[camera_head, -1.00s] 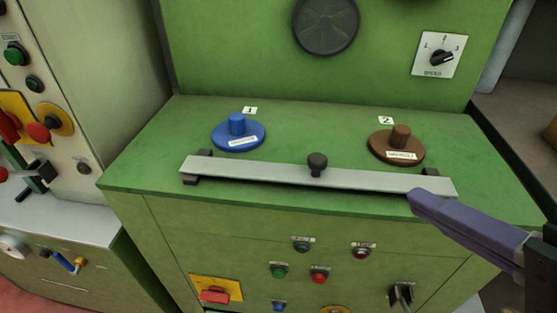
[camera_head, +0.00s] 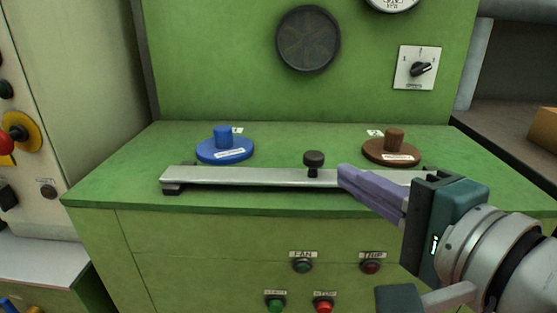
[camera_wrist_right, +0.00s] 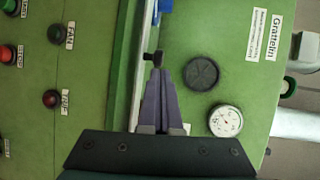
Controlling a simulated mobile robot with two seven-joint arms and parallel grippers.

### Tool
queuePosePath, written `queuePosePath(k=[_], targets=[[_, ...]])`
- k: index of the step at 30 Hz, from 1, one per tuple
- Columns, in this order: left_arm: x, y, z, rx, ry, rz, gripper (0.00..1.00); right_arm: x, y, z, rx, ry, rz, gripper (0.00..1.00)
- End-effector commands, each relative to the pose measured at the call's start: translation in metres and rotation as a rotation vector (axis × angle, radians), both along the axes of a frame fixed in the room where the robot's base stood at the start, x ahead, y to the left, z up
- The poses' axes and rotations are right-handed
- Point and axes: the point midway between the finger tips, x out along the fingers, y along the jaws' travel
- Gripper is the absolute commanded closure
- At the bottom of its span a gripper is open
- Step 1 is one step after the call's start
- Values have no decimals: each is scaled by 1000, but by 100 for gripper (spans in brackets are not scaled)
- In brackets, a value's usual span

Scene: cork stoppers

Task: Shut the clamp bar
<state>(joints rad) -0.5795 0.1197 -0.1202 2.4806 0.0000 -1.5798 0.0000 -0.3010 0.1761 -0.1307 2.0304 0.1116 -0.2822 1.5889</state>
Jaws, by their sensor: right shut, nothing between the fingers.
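The clamp bar (camera_head: 240,177) is a long silver bar along the front of the green worktop, with a black knob (camera_head: 314,159) near its middle. A black bracket (camera_head: 173,188) shows under its left end. My gripper hides part of its right side. My right gripper (camera_head: 343,176) has purple fingers, shut and empty, with the tips just right of the knob. In the right wrist view the shut fingertips (camera_wrist_right: 157,72) point at the knob (camera_wrist_right: 153,56); I cannot tell whether they touch it. My left gripper is not in view.
A blue knobbed disc (camera_head: 225,151) and a brown one (camera_head: 391,149) sit behind the bar. Buttons, including a green one (camera_head: 302,265), line the front panel below. A round dark grille (camera_head: 308,39) and a rotary switch (camera_head: 419,68) are on the back panel.

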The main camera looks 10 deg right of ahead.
Motion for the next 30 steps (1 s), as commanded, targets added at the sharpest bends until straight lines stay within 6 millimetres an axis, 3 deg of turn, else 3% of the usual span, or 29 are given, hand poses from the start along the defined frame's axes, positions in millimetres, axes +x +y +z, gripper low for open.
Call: queuePosePath(k=[3, 9, 23, 30], targets=[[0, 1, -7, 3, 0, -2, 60, 20, 4, -4, 0, -3, 1, 100], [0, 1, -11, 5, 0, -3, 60, 39, 8, -7, -2, 0, 1, 100], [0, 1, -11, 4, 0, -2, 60, 44, 8, -7, -1, 1, 0, 100], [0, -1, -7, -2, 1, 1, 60, 79, -2, -6, -2, -1, -2, 100]])
